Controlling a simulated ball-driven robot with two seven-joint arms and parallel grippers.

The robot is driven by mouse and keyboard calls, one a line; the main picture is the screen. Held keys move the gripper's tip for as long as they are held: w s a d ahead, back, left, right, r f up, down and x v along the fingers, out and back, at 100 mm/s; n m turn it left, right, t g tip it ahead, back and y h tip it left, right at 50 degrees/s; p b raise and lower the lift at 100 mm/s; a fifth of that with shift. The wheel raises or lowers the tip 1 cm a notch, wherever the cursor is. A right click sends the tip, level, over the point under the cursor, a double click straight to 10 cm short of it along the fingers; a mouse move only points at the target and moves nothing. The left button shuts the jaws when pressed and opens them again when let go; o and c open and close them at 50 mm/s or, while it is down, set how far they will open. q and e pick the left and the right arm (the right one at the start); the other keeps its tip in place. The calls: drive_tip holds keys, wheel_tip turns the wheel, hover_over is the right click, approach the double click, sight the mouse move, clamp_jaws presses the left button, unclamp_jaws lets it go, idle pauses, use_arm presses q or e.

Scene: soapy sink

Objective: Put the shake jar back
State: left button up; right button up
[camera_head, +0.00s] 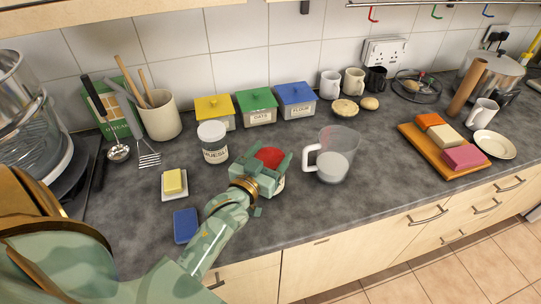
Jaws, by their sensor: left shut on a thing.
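My left gripper (262,176) is shut on a jar with a red lid (271,157), which I take to be the shake jar. The gripper covers most of the jar's body; a small pale part shows at its right side. I cannot tell whether the jar touches the counter. It is between a white-lidded jar (213,142) on its left and a clear measuring jug (333,158) on its right. My right gripper is not in view.
Yellow (215,108), green (257,105) and blue (296,101) lidded canisters stand along the wall behind. A butter dish (174,184) and a blue sponge-like block (186,226) lie at front left. The counter right of the jug is clear up to an orange board (428,152).

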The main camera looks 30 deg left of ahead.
use_arm(q)
drive_tip(key=shift+f, duration=0.1)
drive_tip(key=o, duration=1.4)
drive_tip(key=s+d, duration=0.1)
drive_tip(key=s, duration=1.1)
drive_tip(key=shift+p, duration=0.3)
